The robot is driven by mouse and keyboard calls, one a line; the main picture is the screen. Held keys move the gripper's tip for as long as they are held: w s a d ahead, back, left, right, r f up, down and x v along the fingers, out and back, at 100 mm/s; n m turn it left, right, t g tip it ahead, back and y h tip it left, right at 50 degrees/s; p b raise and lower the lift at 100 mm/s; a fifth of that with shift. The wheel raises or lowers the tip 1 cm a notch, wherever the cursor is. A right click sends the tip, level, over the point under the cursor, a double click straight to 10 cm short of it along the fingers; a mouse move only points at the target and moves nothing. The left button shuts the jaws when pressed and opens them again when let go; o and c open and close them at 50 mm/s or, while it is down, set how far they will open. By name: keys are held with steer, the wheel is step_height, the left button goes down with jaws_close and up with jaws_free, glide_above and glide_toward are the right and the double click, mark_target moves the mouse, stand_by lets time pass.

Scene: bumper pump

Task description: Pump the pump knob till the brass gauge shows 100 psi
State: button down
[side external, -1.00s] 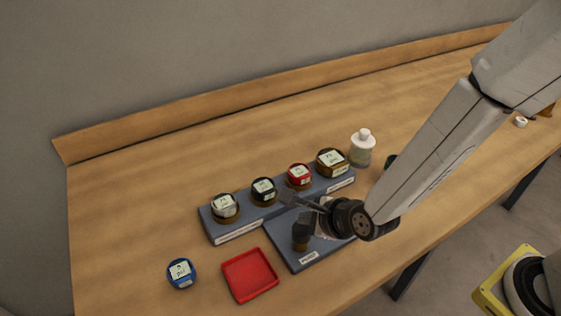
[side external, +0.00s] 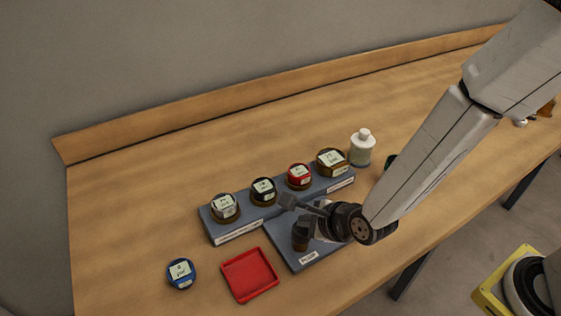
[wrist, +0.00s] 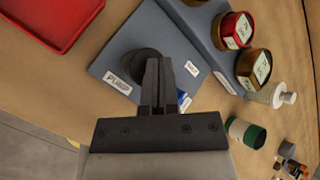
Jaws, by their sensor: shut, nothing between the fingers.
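The pump knob (side external: 300,236) is a dark upright knob on the grey pump base (side external: 281,249). It also shows as a dark round shape in the wrist view (wrist: 138,62). My gripper (side external: 285,201) is shut and empty, above and against or very near the knob; contact cannot be told. Its fingers (wrist: 165,62) partly cover the knob in the wrist view. The brass gauge (side external: 332,161) sits at the right end of the gauge rack (side external: 231,233), and in the wrist view (wrist: 253,68) it is beside the base. Its number is too small to read.
The rack also holds a red gauge (side external: 299,177), a black gauge (side external: 263,191) and a pale gauge (side external: 225,207). A blue gauge (side external: 181,273) and a red tray (side external: 250,275) are at the front left. A white-capped bottle (side external: 361,149) stands behind the brass gauge's right side.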

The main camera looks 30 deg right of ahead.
mark_target(306, 229)
steer(key=shift+f, duration=1.1)
stand_by(1.5)
steer(key=shift+r, duration=1.5)
steer(key=shift+r, duration=0.15)
steer(key=shift+r, duration=2.4)
